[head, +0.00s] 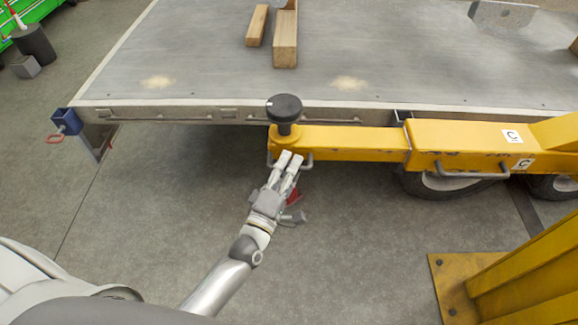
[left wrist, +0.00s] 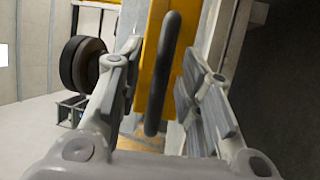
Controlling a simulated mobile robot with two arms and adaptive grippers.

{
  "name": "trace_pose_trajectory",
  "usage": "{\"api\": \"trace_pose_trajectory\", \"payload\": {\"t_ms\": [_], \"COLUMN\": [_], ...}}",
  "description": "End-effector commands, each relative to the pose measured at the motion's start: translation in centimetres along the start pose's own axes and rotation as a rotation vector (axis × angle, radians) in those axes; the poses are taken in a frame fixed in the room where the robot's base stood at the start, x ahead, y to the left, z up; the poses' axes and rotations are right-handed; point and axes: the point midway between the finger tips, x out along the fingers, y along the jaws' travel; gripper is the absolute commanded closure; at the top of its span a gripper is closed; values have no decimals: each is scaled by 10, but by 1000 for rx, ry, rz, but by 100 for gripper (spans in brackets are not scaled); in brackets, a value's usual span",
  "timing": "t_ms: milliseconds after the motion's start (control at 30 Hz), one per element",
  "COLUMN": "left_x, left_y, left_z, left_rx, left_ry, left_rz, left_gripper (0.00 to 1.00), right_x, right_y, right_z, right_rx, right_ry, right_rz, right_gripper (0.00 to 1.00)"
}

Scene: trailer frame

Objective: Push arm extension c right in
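The yellow arm extension c (head: 350,141) sticks out to the left from a thicker yellow beam (head: 440,140) marked with "C" labels. A black round pad (head: 284,108) stands upright on its outer end. A grey handle (head: 305,163) is on its near side at that end, partly hidden by my gripper. My left gripper (head: 290,156) is at this handle. In the left wrist view the handle (left wrist: 164,70) runs between the fingers of my left gripper (left wrist: 160,88). The fingers stand apart, with gaps on both sides of the handle. My right gripper is not in view.
The trailer bed (head: 200,60) lies behind the extension, with wooden blocks (head: 285,40) on it. A second handle (head: 474,171) is on the thicker beam, above the wheels (head: 447,184). A yellow post (head: 530,270) stands at the lower right. Floor (head: 340,240) is free in front.

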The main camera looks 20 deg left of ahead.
Motion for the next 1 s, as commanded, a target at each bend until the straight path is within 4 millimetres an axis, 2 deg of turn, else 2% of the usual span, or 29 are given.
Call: {"api": "trace_pose_trajectory", "payload": {"t_ms": [167,433,467,833,1000], "left_x": [0,0,0,0,3], "left_y": [0,0,0,0,0], "left_z": [0,0,0,1,10], "left_rx": [0,0,0,0,-2], "left_ry": [0,0,0,-1,-3], "left_rz": [-1,-1,-1,-1,-2], "left_gripper": [66,98,100,100,100], "right_x": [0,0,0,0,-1], "right_y": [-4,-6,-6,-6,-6], "right_z": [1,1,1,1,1], "right_rx": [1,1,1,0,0], "right_ry": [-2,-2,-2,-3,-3], "right_rz": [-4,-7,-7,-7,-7], "right_gripper": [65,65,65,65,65]}}
